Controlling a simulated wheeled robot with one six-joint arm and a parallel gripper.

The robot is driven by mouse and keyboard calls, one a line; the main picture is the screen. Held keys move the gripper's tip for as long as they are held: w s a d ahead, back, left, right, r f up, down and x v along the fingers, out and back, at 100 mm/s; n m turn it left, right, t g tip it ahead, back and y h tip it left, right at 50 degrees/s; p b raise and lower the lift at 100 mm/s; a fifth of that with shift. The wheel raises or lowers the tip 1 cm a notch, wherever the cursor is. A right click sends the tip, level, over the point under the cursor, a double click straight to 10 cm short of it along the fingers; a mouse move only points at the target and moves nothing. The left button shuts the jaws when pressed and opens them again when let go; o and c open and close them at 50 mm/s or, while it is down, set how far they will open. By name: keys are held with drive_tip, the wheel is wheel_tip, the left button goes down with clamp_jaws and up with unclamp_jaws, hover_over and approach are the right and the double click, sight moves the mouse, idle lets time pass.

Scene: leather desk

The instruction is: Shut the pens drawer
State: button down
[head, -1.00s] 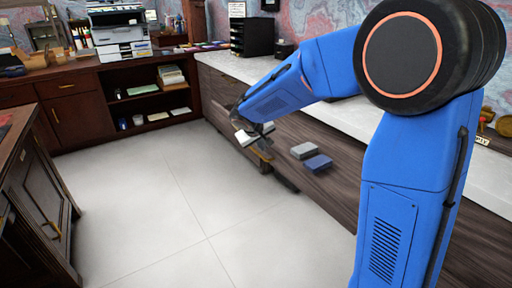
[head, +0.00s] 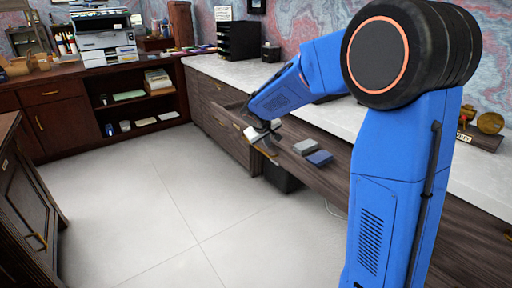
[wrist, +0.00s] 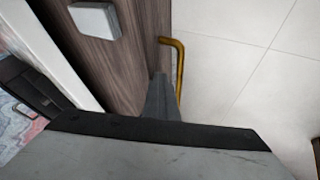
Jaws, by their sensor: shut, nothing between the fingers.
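The wooden drawer (head: 293,162) stands out a little from under the white counter, seen from above in the head view. A grey box (head: 304,146) and a blue box (head: 320,157) lie on its wood. In the wrist view, its wood (wrist: 122,63) carries a pale grey box (wrist: 95,20), and its brass handle (wrist: 181,65) sticks out over the floor. My gripper (head: 262,138) is shut and empty at the drawer's front edge. In the wrist view, my gripper (wrist: 160,85) is close beside the handle; contact is unclear. No pens show.
The white counter (head: 325,118) runs above the drawers. A black bin (head: 281,177) stands on the floor below the drawer. A dark wooden cabinet (head: 25,200) is at the left. The tiled floor (head: 130,215) between is clear.

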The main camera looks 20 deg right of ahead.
drive_tip(key=w+d, duration=0.2)
drive_tip(key=d, duration=0.5)
drive_tip(key=w+d, duration=0.3)
drive_tip(key=d, duration=0.5)
drive_tip(key=w+d, duration=0.3)
drive_tip(key=d, duration=0.4)
drive_tip(key=shift+d, duration=0.2)
